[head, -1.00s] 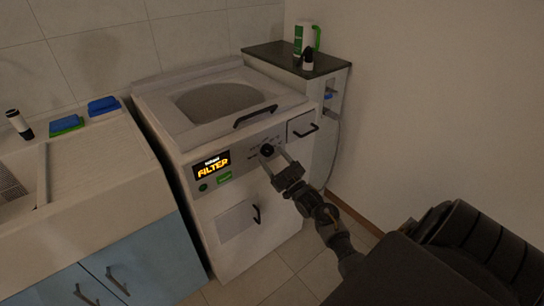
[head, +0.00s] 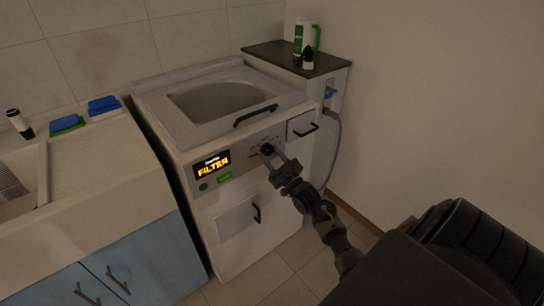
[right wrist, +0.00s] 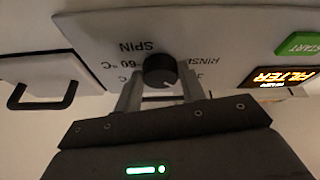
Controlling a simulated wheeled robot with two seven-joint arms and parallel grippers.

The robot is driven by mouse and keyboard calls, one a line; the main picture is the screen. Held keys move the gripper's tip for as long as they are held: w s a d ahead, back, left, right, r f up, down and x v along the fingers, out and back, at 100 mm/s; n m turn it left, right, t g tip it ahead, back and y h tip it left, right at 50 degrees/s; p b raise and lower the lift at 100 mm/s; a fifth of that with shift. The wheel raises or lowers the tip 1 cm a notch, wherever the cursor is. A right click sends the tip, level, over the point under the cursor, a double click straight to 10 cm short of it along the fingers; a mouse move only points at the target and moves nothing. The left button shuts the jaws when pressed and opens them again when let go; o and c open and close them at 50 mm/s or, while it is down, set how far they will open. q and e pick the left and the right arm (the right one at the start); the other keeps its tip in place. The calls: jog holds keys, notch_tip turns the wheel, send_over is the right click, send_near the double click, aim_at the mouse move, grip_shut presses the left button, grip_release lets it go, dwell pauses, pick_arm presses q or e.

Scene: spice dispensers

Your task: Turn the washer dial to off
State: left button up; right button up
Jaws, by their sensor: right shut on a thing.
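The washer (head: 230,240) is a white top-loading machine with a sloped front control panel. Its black round dial (head: 267,149) sits on the panel and shows large in the right wrist view (right wrist: 160,70), below the word SPIN in the upside-down lettering. The panel's display (head: 212,165) reads FILTER in orange. My right gripper (head: 272,155) is at the dial, with one finger on each side, shut on it. The fingers also show in the right wrist view (right wrist: 160,88). The dial's pointer mark and any "off" label cannot be made out. My left gripper is not in view.
A green START button (right wrist: 299,43) lies beside the display. A black lid handle (head: 255,115) and a drawer handle (head: 306,131) are near the dial. A sink counter (head: 100,165) stands at left.

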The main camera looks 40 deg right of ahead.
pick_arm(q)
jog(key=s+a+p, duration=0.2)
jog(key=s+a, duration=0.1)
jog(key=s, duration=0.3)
pick_arm(e)
jog(key=m+h, duration=0.2)
jog(key=m, duration=0.1)
jog(key=shift+a+r, duration=0.15)
jog(key=m+h+p, duration=0.1)
jog(key=m, duration=0.1)
jog(key=shift+a+m, duration=0.1)
jog(key=shift+m, duration=0.3)
jog(key=m+g+h+p, duration=0.1)
jog(key=m, duration=0.1)
jog(key=m+h+p, duration=0.1)
jog(key=m+p, duration=0.1)
jog(key=m, duration=0.1)
jog(key=shift+a+r+g+h, duration=0.1)
jog(key=shift+a+g+h, duration=0.05)
jog(key=shift+g+h, duration=0.2)
jog(key=shift+m+g+h+p, duration=0.3)
jog(key=shift+m+p, duration=0.55)
jog(key=shift+m, duration=0.45)
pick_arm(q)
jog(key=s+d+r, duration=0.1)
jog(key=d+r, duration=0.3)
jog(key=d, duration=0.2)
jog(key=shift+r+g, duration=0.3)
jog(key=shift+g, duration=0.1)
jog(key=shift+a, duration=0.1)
